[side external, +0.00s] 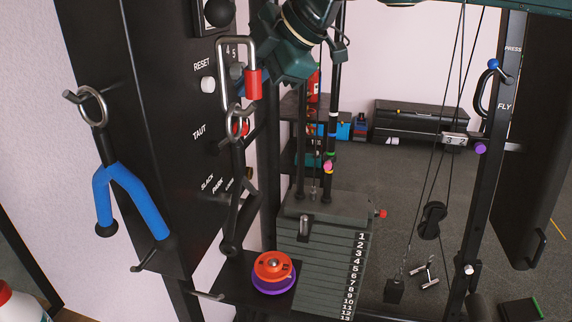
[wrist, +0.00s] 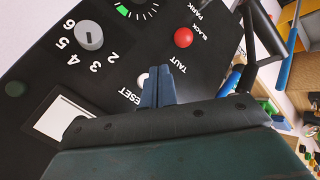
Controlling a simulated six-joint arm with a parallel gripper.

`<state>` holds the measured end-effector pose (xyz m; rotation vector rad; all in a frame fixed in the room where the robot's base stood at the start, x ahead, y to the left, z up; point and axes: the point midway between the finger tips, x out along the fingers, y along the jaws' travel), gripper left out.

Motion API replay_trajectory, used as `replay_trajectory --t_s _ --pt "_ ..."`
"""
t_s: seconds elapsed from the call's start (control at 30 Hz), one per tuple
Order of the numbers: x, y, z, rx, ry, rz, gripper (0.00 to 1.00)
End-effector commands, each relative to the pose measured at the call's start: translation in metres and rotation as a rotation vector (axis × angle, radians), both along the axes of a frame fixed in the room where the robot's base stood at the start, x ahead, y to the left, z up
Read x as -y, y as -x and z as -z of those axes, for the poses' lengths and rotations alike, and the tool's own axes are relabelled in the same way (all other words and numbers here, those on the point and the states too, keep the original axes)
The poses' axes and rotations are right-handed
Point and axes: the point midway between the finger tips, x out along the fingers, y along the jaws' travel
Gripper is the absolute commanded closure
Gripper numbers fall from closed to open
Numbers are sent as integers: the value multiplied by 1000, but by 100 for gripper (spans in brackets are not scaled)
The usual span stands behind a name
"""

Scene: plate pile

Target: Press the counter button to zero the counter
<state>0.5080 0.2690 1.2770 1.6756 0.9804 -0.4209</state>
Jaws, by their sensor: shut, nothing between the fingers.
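A white round button (side external: 208,84) sits under the word RESET on the tall black panel in the side view. In the wrist view this white button (wrist: 142,79) is beside the RESET lettering and partly hidden by my fingers. My gripper (wrist: 157,70) is shut and empty, its two blue-grey fingers together, with the tips over the panel beside the button. I cannot tell whether they touch the panel. In the side view my gripper (side external: 265,82) is right of the button, its fingertips largely hidden behind a hanging carabiner. A white, blank-looking window (wrist: 65,120) shows on the panel.
A steel carabiner (side external: 222,65) with a red sleeve hangs close to my gripper. A grey dial (wrist: 89,35) and a red knob (wrist: 183,37) stick out of the panel.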

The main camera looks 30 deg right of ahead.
Motion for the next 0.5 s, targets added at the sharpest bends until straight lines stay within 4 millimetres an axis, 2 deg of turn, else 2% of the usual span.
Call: replay_trajectory --t_s 0.3,0.5 --pt "15 15 0 0 0 0 100" --pt "18 18 0 0 0 -1 100"
